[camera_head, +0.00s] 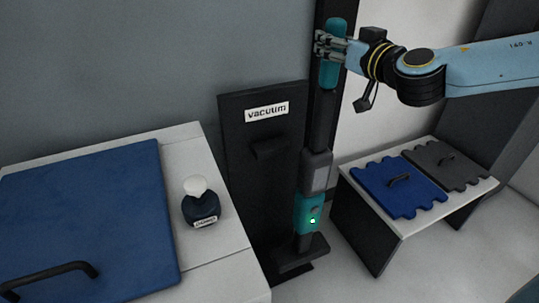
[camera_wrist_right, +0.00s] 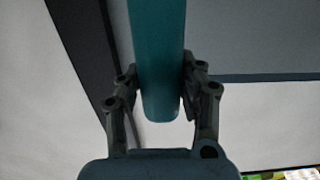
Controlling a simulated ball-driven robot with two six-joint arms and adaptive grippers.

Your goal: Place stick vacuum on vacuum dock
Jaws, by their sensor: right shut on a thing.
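The stick vacuum (camera_head: 318,172), teal and dark grey with a lit green spot low on its body, stands nearly upright in the head view. The black vacuum dock (camera_head: 238,165), a tall panel with a "vacuum" label, is just left of and behind it. The vacuum's foot is close to the dock's base; I cannot tell whether they touch. My right gripper (camera_head: 332,46) is shut on the teal handle at the vacuum's top. In the right wrist view, the gripper's fingers (camera_wrist_right: 160,95) close on both sides of the teal handle (camera_wrist_right: 158,50). My left gripper is not in view.
A white table with a blue board (camera_head: 90,215) and a dark bottle (camera_head: 201,205) with a white top stands at the left. A low white table (camera_head: 400,222) with blue (camera_head: 393,190) and grey (camera_head: 447,163) jagged-edged pieces stands at the right. Floor shows between them.

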